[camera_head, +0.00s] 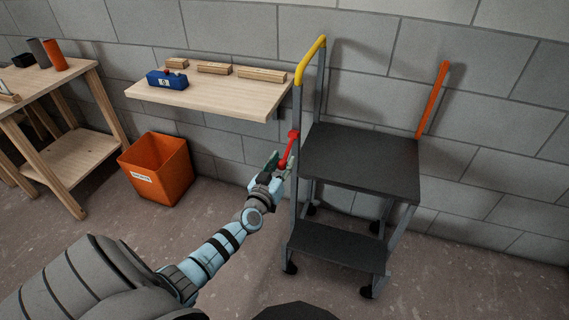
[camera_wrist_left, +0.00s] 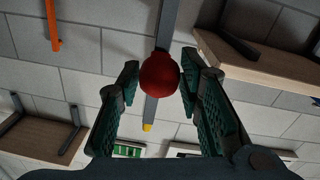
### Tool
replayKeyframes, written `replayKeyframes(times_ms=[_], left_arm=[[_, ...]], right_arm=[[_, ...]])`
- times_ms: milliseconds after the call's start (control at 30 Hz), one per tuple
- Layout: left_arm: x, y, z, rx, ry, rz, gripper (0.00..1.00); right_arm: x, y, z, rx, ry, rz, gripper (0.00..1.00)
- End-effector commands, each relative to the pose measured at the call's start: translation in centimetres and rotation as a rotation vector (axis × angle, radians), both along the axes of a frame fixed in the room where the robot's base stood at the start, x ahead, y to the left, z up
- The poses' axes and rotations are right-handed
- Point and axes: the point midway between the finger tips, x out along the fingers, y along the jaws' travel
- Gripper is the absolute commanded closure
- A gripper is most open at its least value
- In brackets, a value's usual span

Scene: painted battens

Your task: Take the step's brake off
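The step (camera_head: 360,160) is a wheeled stool with two black treads, grey legs and a yellow-topped rail on its left. In the left wrist view, a round red knob (camera_wrist_left: 160,76) lies between the spread fingers (camera_wrist_left: 160,66). The fingers look open, with no clear grip on the knob. My right gripper is out of view.
A wall shelf (camera_head: 225,98) with wooden blocks and a blue box (camera_head: 167,80) is left of the step. An orange bin (camera_head: 157,168) stands below it, beside a wooden table (camera_head: 75,80). An orange bar (camera_head: 432,98) rises at the step's right. Floor in front is clear.

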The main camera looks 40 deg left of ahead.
Motion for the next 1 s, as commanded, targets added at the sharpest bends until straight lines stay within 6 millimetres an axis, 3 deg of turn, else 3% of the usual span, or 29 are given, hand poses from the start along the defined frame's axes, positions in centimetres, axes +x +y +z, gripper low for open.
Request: replayKeyframes(times_ms=[200,467,700,1000], left_arm=[[2.0,0.6,-0.1,0.000,0.000,0.000,0.67],[2.2,0.6,0.0,0.000,0.001,0.000,0.67],[2.2,0.6,0.0,-0.001,0.002,0.000,1.00],[2.1,0.6,-0.2,-0.002,0.005,0.000,1.00]], right_arm=[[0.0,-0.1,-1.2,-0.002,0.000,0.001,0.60],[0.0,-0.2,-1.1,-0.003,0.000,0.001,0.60],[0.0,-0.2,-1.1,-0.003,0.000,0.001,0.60],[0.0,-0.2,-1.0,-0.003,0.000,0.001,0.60]])
